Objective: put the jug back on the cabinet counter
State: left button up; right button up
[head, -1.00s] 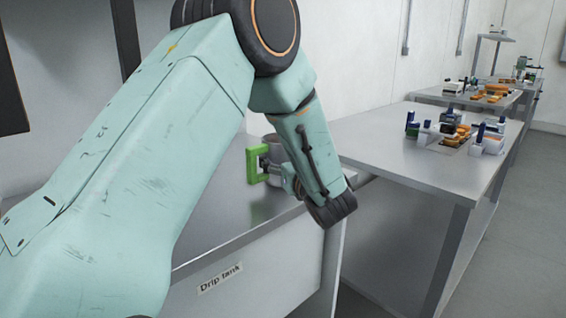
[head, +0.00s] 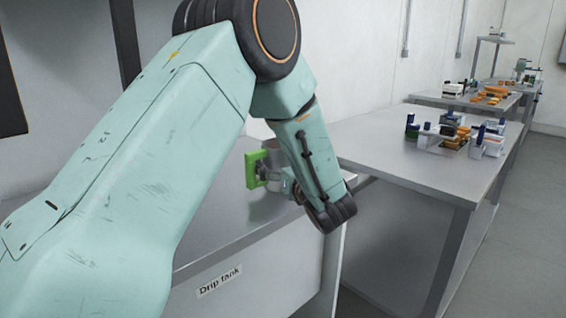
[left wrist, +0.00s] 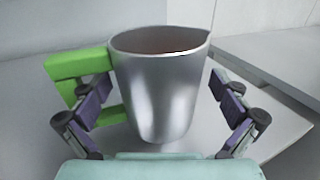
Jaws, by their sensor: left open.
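The jug (left wrist: 160,88) is a silver metal cup with a spout and a green handle (left wrist: 78,72). It stands upright on the grey cabinet counter (head: 225,215), near the counter's right end. In the head view its green handle (head: 252,170) shows, and my arm partly hides its body. My left gripper (left wrist: 165,105) is open, with a finger on each side of the jug. The left finger is close to the handle, and a gap shows between the right finger and the jug. My right gripper is not in view.
The cabinet front carries a "Drip tank" label (head: 219,281). A grey table (head: 400,160) with several coloured parts stands to the right, past a gap. More tables stand farther back. A pale wall rises behind the counter.

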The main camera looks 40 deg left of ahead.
pick_arm(q)
jog(key=v, duration=0.6)
jog(key=shift+d+r+p, duration=0.1)
jog(key=shift+d+p, duration=0.1)
jog(key=shift+p, duration=0.2)
jog(key=shift+s+d, duration=0.35)
jog(key=shift+d, duration=0.1)
jog(key=shift+b+x, duration=0.55)
jog(key=shift+x, duration=3.3)
jog(key=shift+d, duration=0.1)
